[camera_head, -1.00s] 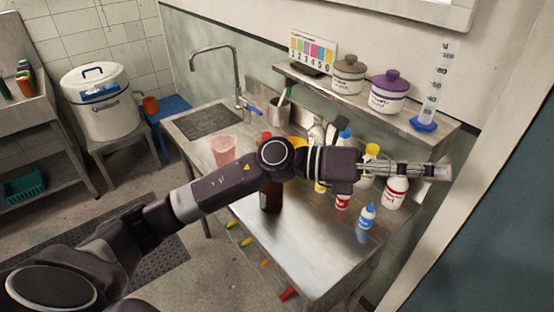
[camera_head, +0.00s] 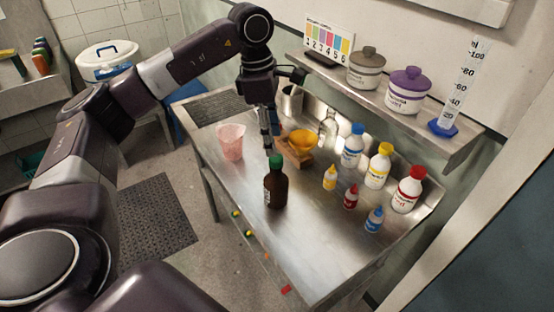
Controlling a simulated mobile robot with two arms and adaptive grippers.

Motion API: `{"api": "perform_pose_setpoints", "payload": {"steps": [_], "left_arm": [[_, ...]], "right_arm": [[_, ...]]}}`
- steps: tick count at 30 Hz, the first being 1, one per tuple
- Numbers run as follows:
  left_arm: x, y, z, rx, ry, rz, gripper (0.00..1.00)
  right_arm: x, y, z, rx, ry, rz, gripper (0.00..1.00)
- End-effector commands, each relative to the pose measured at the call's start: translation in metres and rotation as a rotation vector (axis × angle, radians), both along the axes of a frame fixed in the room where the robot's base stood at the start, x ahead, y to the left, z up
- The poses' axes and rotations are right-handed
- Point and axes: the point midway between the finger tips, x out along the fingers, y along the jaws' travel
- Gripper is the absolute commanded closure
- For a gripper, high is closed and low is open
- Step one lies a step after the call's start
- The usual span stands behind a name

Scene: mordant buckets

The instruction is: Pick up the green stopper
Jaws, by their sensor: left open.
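The green stopper (camera_head: 275,162) sits on top of a brown bottle (camera_head: 275,188) that stands upright near the front edge of the steel counter (camera_head: 325,245). My left gripper (camera_head: 268,147) points down just above the stopper in the picture, open, with nothing visible between its fingers. Its fingers look narrow from this angle, and I cannot tell how far above or behind the stopper the tips are. My right gripper is not in view.
A pink beaker (camera_head: 230,142) stands left of the bottle. A yellow bowl on a wooden stand (camera_head: 303,142) is behind it. Several capped bottles, including a blue-capped one (camera_head: 353,147), stand to the right. A shelf (camera_head: 385,98) holds jars above. The counter's front right is clear.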

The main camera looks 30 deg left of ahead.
Motion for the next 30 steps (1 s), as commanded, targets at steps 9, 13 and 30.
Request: {"api": "perform_pose_setpoints", "payload": {"steps": [9, 13, 30], "left_arm": [[-0.005, -0.009, -0.04, -0.001, 0.003, 0.0, 0.53], [-0.004, -0.01, -0.051, -0.002, 0.001, -0.001, 0.53], [-0.004, -0.01, -0.052, -0.003, -0.001, -0.001, 0.89]], "right_arm": [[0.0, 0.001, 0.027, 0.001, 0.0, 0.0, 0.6], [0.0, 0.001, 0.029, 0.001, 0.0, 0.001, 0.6], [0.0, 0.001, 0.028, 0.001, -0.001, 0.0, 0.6]]}}
